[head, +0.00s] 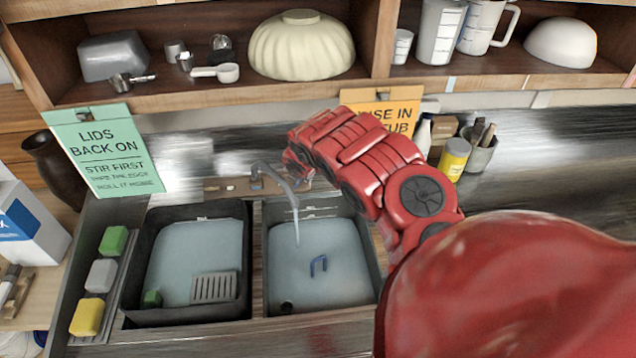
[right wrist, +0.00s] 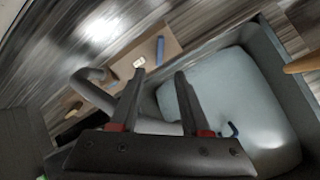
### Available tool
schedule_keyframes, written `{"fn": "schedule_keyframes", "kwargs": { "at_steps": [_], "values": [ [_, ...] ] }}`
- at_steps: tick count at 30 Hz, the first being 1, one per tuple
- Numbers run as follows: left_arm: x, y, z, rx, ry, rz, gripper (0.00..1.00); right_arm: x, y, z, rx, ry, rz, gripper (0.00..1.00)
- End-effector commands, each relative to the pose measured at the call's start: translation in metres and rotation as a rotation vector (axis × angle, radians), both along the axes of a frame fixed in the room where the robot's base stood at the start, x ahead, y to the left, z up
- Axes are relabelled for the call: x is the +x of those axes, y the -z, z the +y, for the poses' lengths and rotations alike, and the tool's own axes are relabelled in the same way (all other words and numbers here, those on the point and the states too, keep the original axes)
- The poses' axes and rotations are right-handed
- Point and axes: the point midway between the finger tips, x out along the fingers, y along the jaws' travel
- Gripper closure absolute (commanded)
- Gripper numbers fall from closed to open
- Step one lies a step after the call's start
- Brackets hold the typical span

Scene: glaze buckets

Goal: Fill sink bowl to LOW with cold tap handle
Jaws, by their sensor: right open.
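The sink has a right bowl (head: 375,262) with pale water covering its floor. A grey tap spout (head: 285,188) arches over it, and a thin water stream (head: 297,230) falls from it. Faint marks (head: 308,212) on the bowl's back wall are too small to read. In the right wrist view a blue bar (right wrist: 160,49), perhaps the cold tap handle, stands on a brown plate behind the spout (right wrist: 92,92). My right gripper (right wrist: 160,74) is open and empty, with its fingertips apart and just short of the blue bar. In the head view my red arm hides most of it.
A left bowl (head: 128,292) holds water, a grey grate (head: 214,288) and a green block. A blue hook (head: 318,265) is in the right bowl. Sponges (head: 88,316) lie at the left. A shelf (head: 220,92) and hanging signs are behind the sink.

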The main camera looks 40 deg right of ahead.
Motion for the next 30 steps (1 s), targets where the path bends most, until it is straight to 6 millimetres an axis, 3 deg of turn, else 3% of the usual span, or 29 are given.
{"fn": "schedule_keyframes", "kwargs": {
  "at_steps": [17,23,27,30],
  "values": [
    [0.000,0.004,0.000,0.000,0.000,0.000,1.00,0.006,0.002,0.002,-0.004,-0.004,-0.001,0.54],
    [0.000,0.030,0.000,0.000,0.000,0.000,1.00,0.049,0.001,0.014,-0.040,-0.034,-0.013,0.54],
    [0.000,0.053,0.000,0.000,0.000,0.000,1.00,0.079,-0.013,0.020,-0.063,-0.042,-0.019,0.54],
    [0.000,0.068,0.000,0.000,0.000,0.000,1.00,0.091,-0.025,0.020,-0.071,-0.039,-0.018,0.54]
  ]
}}
